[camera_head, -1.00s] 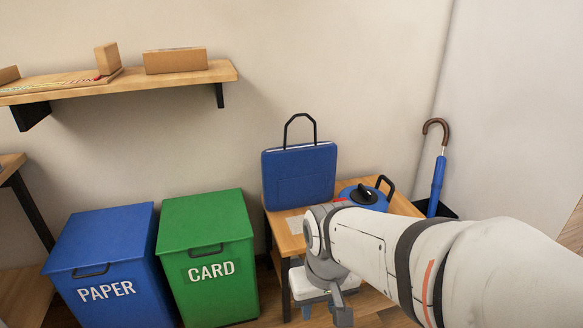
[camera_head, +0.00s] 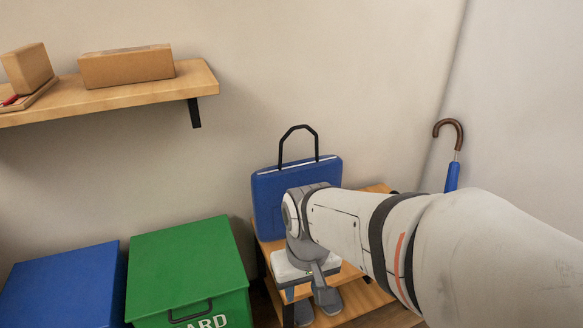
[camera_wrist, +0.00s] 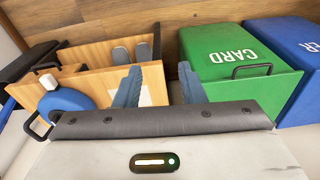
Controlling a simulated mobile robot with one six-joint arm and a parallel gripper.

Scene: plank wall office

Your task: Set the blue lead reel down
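The blue lead reel (camera_wrist: 66,104) sits on the wooden stand (camera_wrist: 88,55) in the wrist view, a round blue body with a black handle and a pale piece at its hub. My arm hides it in the head view. My gripper (camera_wrist: 160,68) is open, its two blue-grey fingers apart with nothing between them. It is beside the reel, to its right in the wrist view, and apart from it. A white label lies on the stand's top, partly behind the left finger.
A blue case (camera_head: 268,205) with a tall black handle stands on the wooden stand. Green CARD (camera_head: 188,265) and blue PAPER (camera_head: 65,285) bins stand to its left. A wall shelf (camera_head: 120,92) holds boxes. A blue umbrella (camera_head: 452,176) leans at the right.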

